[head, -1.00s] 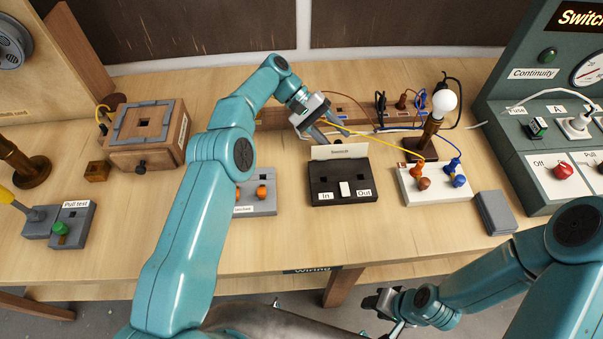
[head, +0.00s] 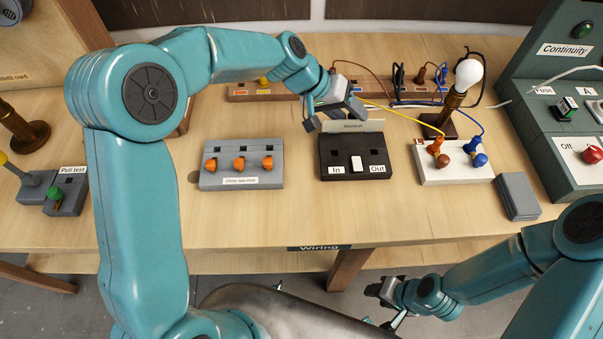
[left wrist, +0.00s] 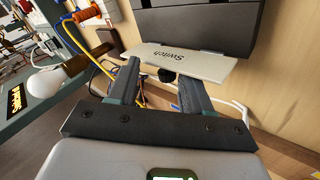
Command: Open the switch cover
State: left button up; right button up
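The black switch box (head: 354,158) stands mid-table with a white rocker and labels "In" and "Out". Its pale cover (head: 353,126), marked "Switch", stands raised along the box's rear edge. The cover also shows in the left wrist view (left wrist: 213,65), with a small black knob (left wrist: 167,75) at its edge. My left gripper (head: 335,118) is just behind the cover. In the left wrist view its fingers are apart, with the knob seen in the gap between them; I cannot tell whether they touch the cover. My right gripper (head: 386,291) hangs before the table's front edge; its jaw opening is unclear.
A grey block with orange knobs (head: 241,178) is left of the box. A white terminal block (head: 455,174) with wires and a lamp (head: 466,80) is to the right. A terminal strip (head: 255,92) lies behind. The table front is clear.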

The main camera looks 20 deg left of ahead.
aim_at(347, 149)
pick_arm(q)
jog(key=s+t+b, duration=0.1)
jog(key=b, duration=0.1)
jog(key=s+f+m+t+y+b, duration=0.1)
jog(key=d+m+t+b, duration=0.1)
jog(key=t+b, duration=0.1)
jog(key=shift+s+d+f+b, duration=0.1)
jog(key=shift+s+f+b, duration=0.1)
jog(key=shift+s+b, duration=0.2)
jog(key=t+b, duration=0.1)
jog(key=b, duration=0.2)
jog(key=s+f+m+t+b, duration=0.1)
jog(key=t+b, duration=0.1)
jog(key=b, duration=0.1)
jog(key=s+m+t+y+b, duration=0.1)
jog(key=b, duration=0.2)
jog(key=shift+d+f+t, duration=0.25)
jog(key=shift+d+t, duration=0.05)
jog(key=shift+d, duration=0.05)
jog(key=shift+s+a+r+m+p, duration=0.15)
jog(key=shift+s+a+r+p, duration=0.1)
jog(key=shift+s+r, duration=0.25)
jog(key=shift+s+a+r+m+p, duration=0.15)
jog(key=shift+s+r+p, duration=0.1)
jog(key=shift+s+r, duration=0.25)
jog(key=p+v, duration=0.4)
jog(key=v, duration=0.9)
jog(key=shift+s, duration=0.45)
